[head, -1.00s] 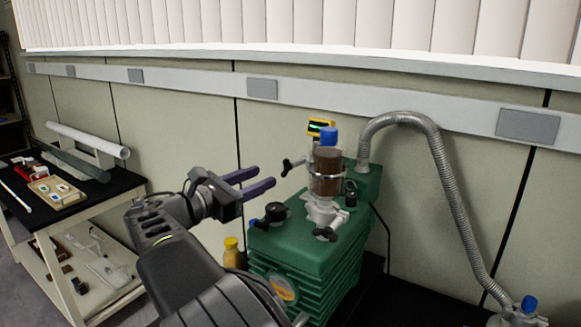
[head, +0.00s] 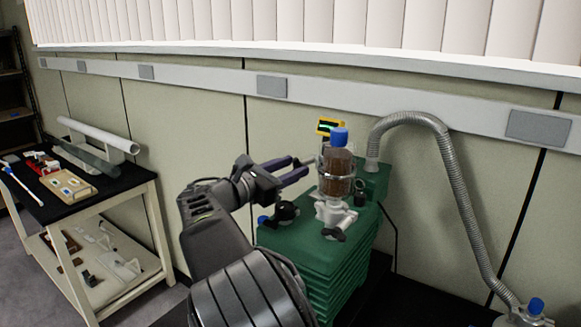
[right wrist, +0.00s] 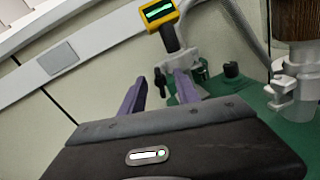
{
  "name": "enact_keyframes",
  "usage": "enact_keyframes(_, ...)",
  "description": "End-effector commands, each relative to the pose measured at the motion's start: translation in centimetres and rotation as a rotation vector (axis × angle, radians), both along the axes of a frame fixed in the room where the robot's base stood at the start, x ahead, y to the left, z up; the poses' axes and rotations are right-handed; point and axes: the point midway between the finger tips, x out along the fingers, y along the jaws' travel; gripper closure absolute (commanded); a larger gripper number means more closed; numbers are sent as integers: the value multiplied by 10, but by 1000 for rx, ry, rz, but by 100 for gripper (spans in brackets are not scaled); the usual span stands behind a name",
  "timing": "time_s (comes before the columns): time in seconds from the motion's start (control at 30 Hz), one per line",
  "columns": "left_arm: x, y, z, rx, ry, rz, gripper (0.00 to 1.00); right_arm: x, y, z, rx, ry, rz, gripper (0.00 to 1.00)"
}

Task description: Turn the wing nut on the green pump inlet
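The green pump (head: 315,250) stands at the right of the head view. A bottle with brown contents and a blue cap (head: 337,178) stands on its pale inlet fitting (head: 330,213). Another black wing nut (head: 334,233) sits lower front. My left gripper is out of view.
A yellow gauge with a green display (head: 329,126) stands behind the bottle; it also shows in the wrist view (right wrist: 158,14). A ribbed grey hose (head: 450,160) arcs to the right. A black knob (head: 285,211) is below my fingers. A table (head: 120,198) stands left.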

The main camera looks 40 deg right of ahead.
Motion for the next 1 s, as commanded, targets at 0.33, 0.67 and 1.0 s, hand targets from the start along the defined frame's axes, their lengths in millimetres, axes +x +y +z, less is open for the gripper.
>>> enact_keyframes(0.33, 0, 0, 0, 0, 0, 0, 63, 0, 0, 0, 0, 0, 0, 72)
enact_keyframes(0.67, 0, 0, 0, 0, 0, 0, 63, 0, 0, 0, 0, 0, 0, 99)
enact_keyframes(1.0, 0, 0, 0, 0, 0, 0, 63, 0, 0, 0, 0, 0, 0, 100)
